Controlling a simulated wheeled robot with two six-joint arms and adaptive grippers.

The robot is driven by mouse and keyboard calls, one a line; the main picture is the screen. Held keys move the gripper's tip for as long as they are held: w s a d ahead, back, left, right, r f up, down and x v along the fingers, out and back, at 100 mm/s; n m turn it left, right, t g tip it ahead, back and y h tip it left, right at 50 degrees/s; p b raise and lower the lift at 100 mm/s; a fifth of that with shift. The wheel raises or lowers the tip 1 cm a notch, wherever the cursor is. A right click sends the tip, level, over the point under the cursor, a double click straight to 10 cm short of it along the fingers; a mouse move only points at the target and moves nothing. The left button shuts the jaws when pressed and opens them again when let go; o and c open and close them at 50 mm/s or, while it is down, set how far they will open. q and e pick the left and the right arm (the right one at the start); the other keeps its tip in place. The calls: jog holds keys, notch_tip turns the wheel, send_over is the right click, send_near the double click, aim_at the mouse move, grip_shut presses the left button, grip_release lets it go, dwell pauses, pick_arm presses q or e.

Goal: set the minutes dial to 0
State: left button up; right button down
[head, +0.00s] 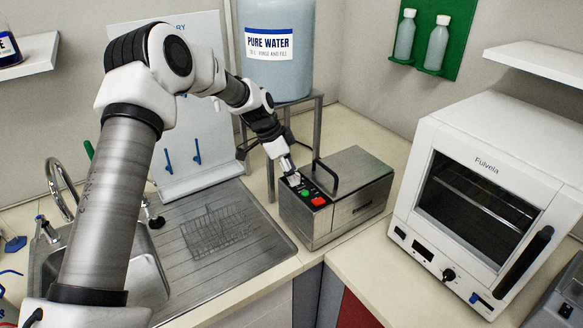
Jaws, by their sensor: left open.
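A steel box-shaped device (345,205) with a black lid handle stands on the counter at the middle. Its control strip has a green button (306,191) and a red button (318,202). My left gripper (293,179) points down over the far-left end of this strip, its tips at or just above the panel. It is open. Whatever sits under the tips is hidden, and I cannot make out a minutes dial or its setting. The white oven (485,170) at the right has a black knob (448,275) on its lower front; its markings are too small to read.
A sink drainer with a wire basket (215,233) lies left of the device. A pure water tank (277,50) on a metal stand (318,118) is behind it. Clear counter lies between the device and the oven. A tap (58,185) is at the left.

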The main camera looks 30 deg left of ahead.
pick_arm(q)
jog(key=shift+w+a+f, duration=0.1)
jog(key=shift+w+f, duration=0.7)
jog(key=shift+s+r, duration=0.3)
jog(key=shift+s, duration=0.05)
jog(key=c, duration=0.4)
jog(key=shift+s+r, duration=0.1)
jog(key=shift+s, duration=0.05)
jog(key=c, duration=0.6)
grip_shut()
pick_arm(e)
jog(key=shift+w+a, duration=0.2)
jog(key=shift+a, duration=0.05)
